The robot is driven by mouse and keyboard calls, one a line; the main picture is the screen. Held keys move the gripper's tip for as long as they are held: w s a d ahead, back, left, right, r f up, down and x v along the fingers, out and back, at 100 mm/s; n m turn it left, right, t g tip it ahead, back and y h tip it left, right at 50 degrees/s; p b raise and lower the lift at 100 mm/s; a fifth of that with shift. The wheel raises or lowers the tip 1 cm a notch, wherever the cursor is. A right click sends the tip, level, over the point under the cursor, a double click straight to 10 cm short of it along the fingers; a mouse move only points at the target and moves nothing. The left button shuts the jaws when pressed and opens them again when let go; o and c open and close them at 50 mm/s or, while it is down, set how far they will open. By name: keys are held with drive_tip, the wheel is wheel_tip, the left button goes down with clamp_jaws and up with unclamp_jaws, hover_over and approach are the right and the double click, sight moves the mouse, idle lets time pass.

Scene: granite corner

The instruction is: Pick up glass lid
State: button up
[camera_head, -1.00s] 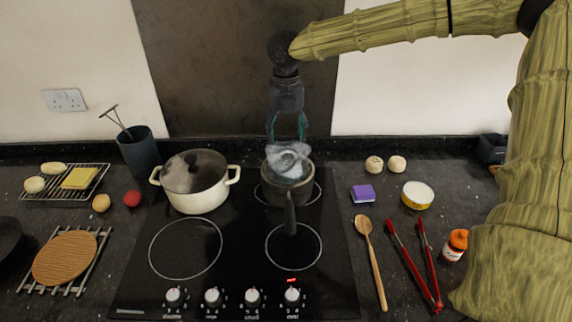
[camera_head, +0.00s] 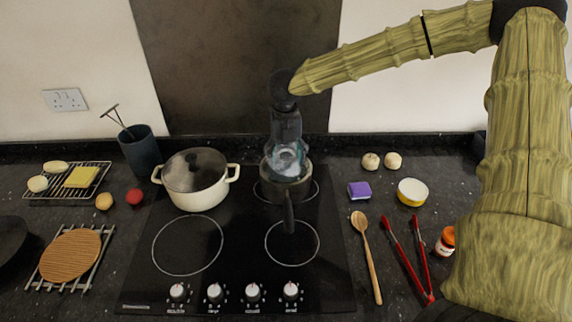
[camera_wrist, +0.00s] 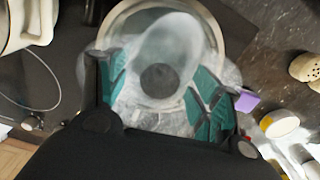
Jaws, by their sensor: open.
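The clear glass lid (camera_wrist: 172,45), with a dark round knob (camera_wrist: 160,80), sits on the small grey saucepan (camera_head: 271,188) at the back right of the hob. In the head view the lid (camera_head: 288,170) is mostly hidden by my gripper (camera_head: 288,156), which points down over it. In the wrist view my gripper's teal-padded fingers are open, one on each side of the knob, apart from it. Pale, hazy streaks blur the lid's outline. I cannot tell how far above the lid the fingertips are.
A cream pot (camera_head: 195,195) with a dark lid stands left of the saucepan. The saucepan's handle (camera_head: 289,215) points to the front. A purple sponge-like block (camera_head: 359,190), a yellow-sided tub (camera_head: 412,192) and a wooden spoon (camera_head: 369,260) lie to the right.

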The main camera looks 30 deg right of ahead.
clamp_jaws()
drive_tip(key=shift+r, duration=0.1)
idle(0.3)
